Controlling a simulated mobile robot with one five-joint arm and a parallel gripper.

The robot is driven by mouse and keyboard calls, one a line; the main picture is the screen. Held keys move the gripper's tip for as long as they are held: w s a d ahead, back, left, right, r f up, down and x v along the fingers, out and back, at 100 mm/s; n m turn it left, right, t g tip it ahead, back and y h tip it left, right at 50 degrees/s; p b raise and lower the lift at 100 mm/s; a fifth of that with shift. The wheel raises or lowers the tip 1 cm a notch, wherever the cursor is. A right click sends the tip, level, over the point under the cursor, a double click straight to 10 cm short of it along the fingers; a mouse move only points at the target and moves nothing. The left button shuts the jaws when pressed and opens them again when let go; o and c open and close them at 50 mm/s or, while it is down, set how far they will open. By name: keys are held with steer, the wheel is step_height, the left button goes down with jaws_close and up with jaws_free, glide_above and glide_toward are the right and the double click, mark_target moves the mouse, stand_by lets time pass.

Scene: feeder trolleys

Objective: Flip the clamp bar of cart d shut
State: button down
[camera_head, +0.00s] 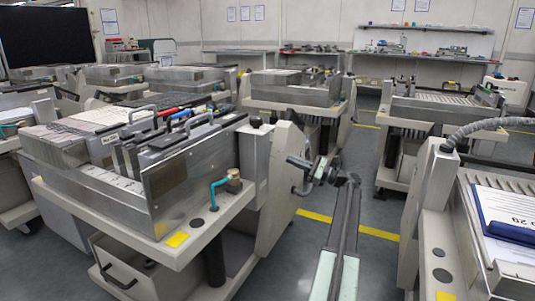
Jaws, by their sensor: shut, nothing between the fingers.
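A feeder cart (175,243) with a slotted metal top stands at the left centre, close to me. No letter marking it as cart d is readable. A short grey bar or lever (302,190) sticks out from its right end panel; I cannot tell for certain that it is the clamp bar, or how far it is turned. My arm reaches up from the bottom, and my gripper (319,171) is beside this lever, small and dark. The gripper is shut and holds nothing. Whether it touches the lever is unclear.
Another cart (437,255) stands close at the right, with a clipboard (508,222) on it and a grey hose (490,126) above. More carts (295,88) stand behind. Grey floor (369,218) with yellow lines is clear between the near carts. Shelves (425,58) line the back wall.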

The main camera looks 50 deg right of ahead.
steer(key=shift+r, duration=0.1)
steer(key=w+a+r+p, duration=0.4)
steer(key=w+r+p, duration=0.2)
steer(key=w, duration=0.2)
steer(key=shift+w+a, duration=0.2)
stand_by(0.4)
